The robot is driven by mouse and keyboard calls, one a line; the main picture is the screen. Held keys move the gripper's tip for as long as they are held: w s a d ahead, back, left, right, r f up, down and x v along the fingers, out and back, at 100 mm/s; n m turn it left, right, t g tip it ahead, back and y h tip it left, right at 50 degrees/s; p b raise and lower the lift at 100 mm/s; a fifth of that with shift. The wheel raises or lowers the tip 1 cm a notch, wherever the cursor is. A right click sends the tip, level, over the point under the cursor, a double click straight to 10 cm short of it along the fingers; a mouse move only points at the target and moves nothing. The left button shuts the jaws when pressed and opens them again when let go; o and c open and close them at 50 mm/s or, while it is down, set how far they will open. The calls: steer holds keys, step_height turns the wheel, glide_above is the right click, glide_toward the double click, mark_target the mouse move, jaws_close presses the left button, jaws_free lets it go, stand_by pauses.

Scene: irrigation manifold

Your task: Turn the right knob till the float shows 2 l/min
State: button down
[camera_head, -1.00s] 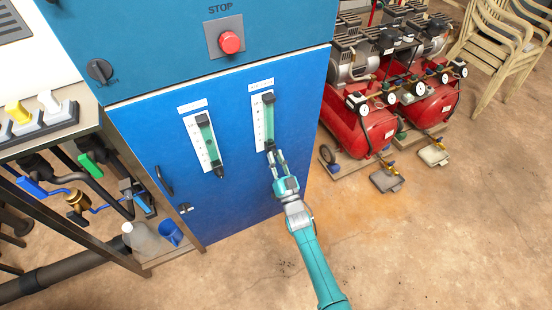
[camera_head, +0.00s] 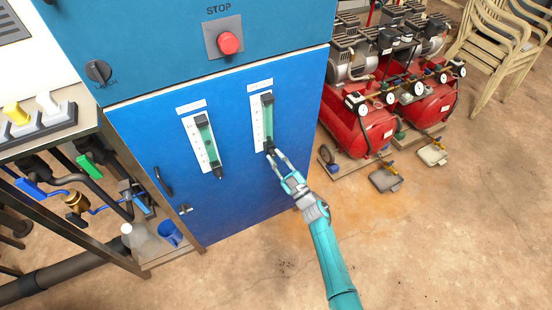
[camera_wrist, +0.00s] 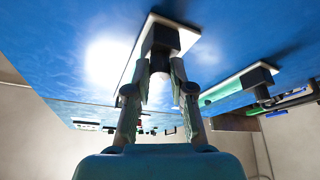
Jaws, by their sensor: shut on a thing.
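The right flow meter (camera_head: 256,123) is a white scale plate with a green tube and black end blocks, fixed on the blue cabinet door. Its knob is at the bottom end, mostly hidden by my gripper (camera_head: 273,154). In the wrist view, my gripper's two fingers (camera_wrist: 160,80) close on the dark knob (camera_wrist: 160,60) below the black end block (camera_wrist: 165,36). The float and scale marks of the right meter are too small to read. The left flow meter (camera_head: 193,141), with its own black knob (camera_head: 219,173), hangs beside it, apart from my gripper.
A red stop button (camera_head: 229,43) and a black rotary switch (camera_head: 98,72) sit above the door. A door handle (camera_head: 163,181) is at the left. Red compressors (camera_head: 362,133) stand at the right. The floor in front of the cabinet is clear.

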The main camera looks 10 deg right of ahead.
steer(key=shift+n+g+y, duration=0.4)
steer(key=shift+n, duration=1)
steer(key=c, duration=1)
jaws_free()
steer(key=shift+d, duration=0.1)
steer(key=v, duration=1.2)
steer(key=shift+r, duration=0.15)
